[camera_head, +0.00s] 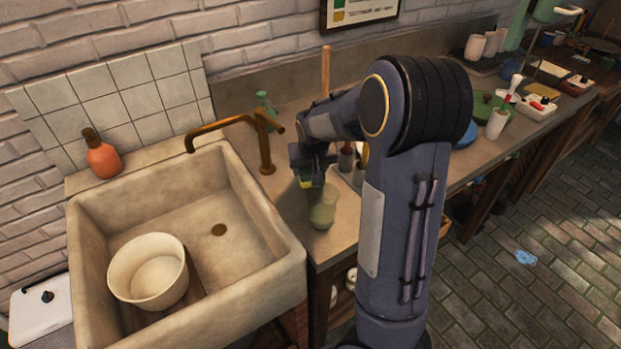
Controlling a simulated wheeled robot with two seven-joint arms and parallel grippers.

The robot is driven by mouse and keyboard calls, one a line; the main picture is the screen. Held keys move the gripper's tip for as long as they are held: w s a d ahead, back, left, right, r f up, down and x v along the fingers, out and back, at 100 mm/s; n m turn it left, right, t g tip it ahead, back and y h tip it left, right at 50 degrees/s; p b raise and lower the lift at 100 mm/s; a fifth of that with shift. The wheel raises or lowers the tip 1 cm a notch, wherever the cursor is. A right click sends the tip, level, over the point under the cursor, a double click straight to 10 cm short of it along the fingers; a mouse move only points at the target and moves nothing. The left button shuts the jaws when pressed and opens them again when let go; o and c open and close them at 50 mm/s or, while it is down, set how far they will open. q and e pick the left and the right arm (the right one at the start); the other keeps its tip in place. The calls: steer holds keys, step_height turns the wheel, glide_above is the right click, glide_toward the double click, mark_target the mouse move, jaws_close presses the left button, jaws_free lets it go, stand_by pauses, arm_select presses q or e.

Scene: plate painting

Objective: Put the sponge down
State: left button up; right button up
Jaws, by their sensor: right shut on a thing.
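My right arm reaches in from the lower right and bends over the counter beside the sink. Its gripper (308,168) points down and is shut on the sponge (305,182). Only a small yellow-green part of the sponge shows below the fingers; the rest is hidden. The sponge is just above or behind a pale green cup (322,208) on the counter; I cannot tell whether they touch. My left gripper is not in view.
The stone sink (272,262) with a brass tap (264,140) lies to the left and holds a cream bucket (150,272). An orange bottle (103,156) and a green spray bottle (264,102) stand behind. Cups and paint things fill the right counter (505,140).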

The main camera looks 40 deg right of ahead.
steer(key=shift+f, duration=1.9)
steer(key=shift+f, duration=0.1)
steer(key=shift+f+b, duration=0.15)
steer(key=shift+b, duration=0.2)
steer(key=o, duration=1)
